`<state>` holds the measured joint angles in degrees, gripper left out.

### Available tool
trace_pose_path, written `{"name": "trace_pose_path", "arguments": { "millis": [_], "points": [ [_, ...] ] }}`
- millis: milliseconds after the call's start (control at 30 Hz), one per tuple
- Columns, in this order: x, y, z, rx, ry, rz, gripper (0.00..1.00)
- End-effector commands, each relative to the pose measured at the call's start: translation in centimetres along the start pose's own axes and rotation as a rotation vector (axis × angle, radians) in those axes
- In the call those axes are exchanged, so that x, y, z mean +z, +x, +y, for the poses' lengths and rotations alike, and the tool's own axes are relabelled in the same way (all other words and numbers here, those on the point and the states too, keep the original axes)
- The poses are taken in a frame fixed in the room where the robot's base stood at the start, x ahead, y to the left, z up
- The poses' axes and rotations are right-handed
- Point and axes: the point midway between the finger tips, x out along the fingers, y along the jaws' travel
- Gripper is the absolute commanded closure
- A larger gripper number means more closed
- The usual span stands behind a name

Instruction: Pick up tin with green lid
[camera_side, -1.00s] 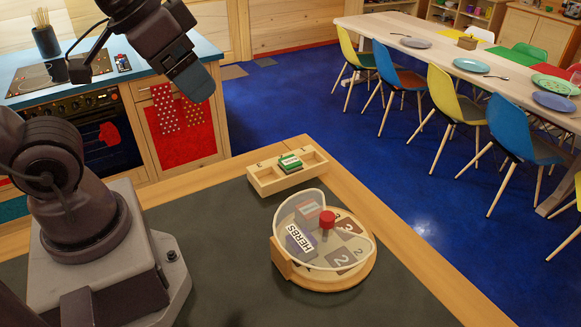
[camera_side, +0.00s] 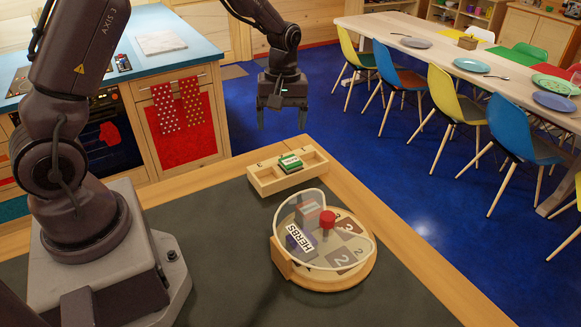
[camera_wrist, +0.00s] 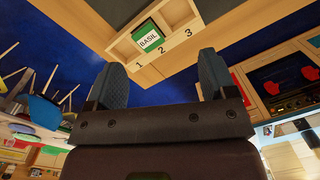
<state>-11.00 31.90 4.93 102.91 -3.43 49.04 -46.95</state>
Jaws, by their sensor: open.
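The tin with the green lid (camera_side: 290,162) sits in the middle part of a small wooden rack (camera_side: 262,187) on the dark worktop. In the wrist view the tin (camera_wrist: 148,39) shows a white label reading BASIL, and the rack (camera_wrist: 180,50) carries the numbers 1, 2 and 3. My gripper (camera_side: 281,118) is open and empty, fingers pointing down, above and behind the rack in the side view. In the wrist view the tin lies beyond the gap between my fingers (camera_wrist: 162,76), apart from both.
A round wooden turntable (camera_side: 335,283) with a clear cover, a red knob (camera_side: 327,219) and a HERBS label stands in front of the rack. Dim red and purple items show through the cover. The worktop's wooden edge (camera_side: 370,205) runs along the right. Bare worktop lies left of the turntable.

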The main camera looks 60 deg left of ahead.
Motion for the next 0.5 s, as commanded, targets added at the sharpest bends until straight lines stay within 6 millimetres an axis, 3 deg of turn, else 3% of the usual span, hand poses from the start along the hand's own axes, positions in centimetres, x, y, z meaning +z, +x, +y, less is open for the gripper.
{"name": "trace_pose_path", "arguments": {
  "millis": [67, 200, 367, 500],
  "points": [
    [-1.5, 1.2, 1.1, 0.004, -0.148, 0.007, 0.22],
    [-2.7, 0.1, 2.6, 0.053, -0.332, 0.034, 0.22],
    [-2.7, 0.3, 2.7, 0.058, -0.44, 0.031, 0.22],
    [-2.7, 2.2, 2.7, 0.053, -0.454, 0.028, 0.22]
  ]
}}
